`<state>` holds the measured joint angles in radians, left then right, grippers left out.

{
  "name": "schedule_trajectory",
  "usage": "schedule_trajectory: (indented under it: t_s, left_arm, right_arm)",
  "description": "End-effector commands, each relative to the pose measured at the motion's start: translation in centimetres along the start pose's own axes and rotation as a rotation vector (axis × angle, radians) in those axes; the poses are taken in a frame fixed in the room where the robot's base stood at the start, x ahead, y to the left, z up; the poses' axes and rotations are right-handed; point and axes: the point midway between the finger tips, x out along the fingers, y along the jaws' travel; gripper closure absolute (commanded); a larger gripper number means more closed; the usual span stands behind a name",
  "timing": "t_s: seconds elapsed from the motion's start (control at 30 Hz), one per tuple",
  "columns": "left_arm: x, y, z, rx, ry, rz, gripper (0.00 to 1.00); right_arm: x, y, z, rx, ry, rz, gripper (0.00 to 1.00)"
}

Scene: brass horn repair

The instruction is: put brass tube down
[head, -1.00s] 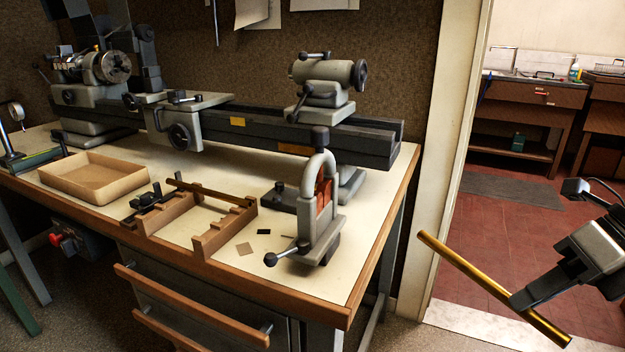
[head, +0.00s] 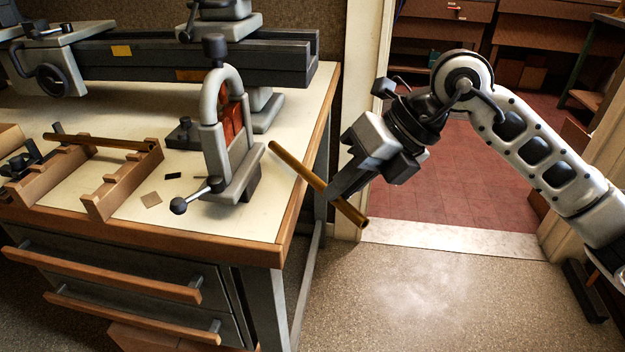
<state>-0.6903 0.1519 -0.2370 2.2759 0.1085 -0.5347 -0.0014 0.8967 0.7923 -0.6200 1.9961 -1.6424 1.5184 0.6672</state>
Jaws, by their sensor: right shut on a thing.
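The brass tube (head: 292,163) is a thin straight golden rod. It slants from upper left to lower right beside the bench's right edge. My right gripper (head: 335,192) is shut on it nearer its lower right end. The tube's upper left end overlaps the bench edge in the picture; I cannot tell whether it is above the top. A wooden rack (head: 112,203) with notched rails stands on the bench (head: 185,224). A darker tube (head: 108,142) lies across the rack's back. My left gripper is not in view.
A grey vise (head: 222,150) with a round arch stands at the bench's right side, between rack and held tube. A lathe bed (head: 190,60) runs along the back. A small tan square (head: 151,199) and a black piece (head: 173,175) lie beside the rack.

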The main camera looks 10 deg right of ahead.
Motion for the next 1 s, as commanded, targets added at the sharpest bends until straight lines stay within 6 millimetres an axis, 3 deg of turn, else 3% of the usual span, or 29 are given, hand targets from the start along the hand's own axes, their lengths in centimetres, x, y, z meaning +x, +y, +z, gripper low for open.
schedule_trajectory:
  t_s: [0.33,0.77,0.8,0.87,1.0]
  left_arm:
    - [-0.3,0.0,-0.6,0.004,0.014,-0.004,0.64]
    - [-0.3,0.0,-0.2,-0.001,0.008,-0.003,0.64]
    - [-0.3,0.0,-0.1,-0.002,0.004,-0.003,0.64]
    - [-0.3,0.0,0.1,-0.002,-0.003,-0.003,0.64]
    - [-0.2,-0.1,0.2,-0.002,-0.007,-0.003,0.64]
  right_arm:
    - [2.7,3.2,2.1,-0.003,-0.001,0.002,1.00]
    - [3.4,2.5,1.7,-0.001,-0.001,0.000,1.00]
    - [3.4,2.5,1.7,-0.001,0.000,-0.001,0.84]
    - [3.3,2.5,1.7,-0.001,0.000,-0.001,0.68]
    - [3.3,2.5,1.7,-0.001,0.000,0.000,0.65]
